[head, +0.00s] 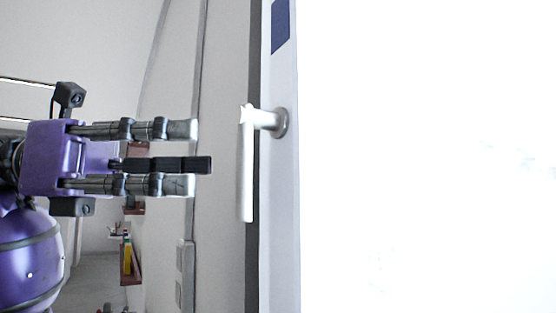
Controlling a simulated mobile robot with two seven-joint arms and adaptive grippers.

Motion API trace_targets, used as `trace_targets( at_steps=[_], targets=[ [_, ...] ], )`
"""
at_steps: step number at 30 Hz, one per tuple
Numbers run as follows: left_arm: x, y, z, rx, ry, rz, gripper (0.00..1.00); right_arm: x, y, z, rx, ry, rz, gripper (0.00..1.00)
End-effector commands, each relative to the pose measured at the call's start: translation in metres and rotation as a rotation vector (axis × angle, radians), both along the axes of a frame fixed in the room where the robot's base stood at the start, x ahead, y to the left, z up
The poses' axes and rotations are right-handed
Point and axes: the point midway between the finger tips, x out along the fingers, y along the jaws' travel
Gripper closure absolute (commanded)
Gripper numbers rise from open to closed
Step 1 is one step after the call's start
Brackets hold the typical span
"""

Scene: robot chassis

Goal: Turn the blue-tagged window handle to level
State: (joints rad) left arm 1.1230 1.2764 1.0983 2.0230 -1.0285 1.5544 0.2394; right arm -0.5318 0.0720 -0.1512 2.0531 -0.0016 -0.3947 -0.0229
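The white window handle (246,175) hangs straight down from its round base on the white window frame (285,225). A blue tag (280,25) is on the frame above the handle. My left gripper (200,158) is left of the handle, pointing right at it. Its grey fingers and dark thumb are spread with gaps between them, and nothing is held. A clear gap of wall shows between the fingertips and the handle. My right gripper is not in this view.
A bright, washed-out area (430,160) fills the right side. A shelf with books (130,258) is at the lower left behind my arm. Light switches or sockets (185,270) are on the wall below the gripper. The space just around the handle looks free.

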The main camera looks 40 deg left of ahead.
Motion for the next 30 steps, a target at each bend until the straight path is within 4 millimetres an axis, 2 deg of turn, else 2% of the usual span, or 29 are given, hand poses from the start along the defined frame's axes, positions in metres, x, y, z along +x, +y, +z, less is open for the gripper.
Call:
trace_targets(
  at_steps=[15, 26, 30],
  targets=[
    [0.037, -0.057, 0.001, 0.003, -0.004, 0.000, 0.68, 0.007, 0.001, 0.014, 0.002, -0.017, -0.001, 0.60],
    [0.041, -0.063, 0.000, 0.002, -0.002, 0.001, 0.68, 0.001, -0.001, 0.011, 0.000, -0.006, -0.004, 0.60],
    [0.041, -0.063, 0.000, 0.002, -0.002, 0.001, 0.85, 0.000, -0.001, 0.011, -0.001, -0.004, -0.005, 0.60]
  ],
)
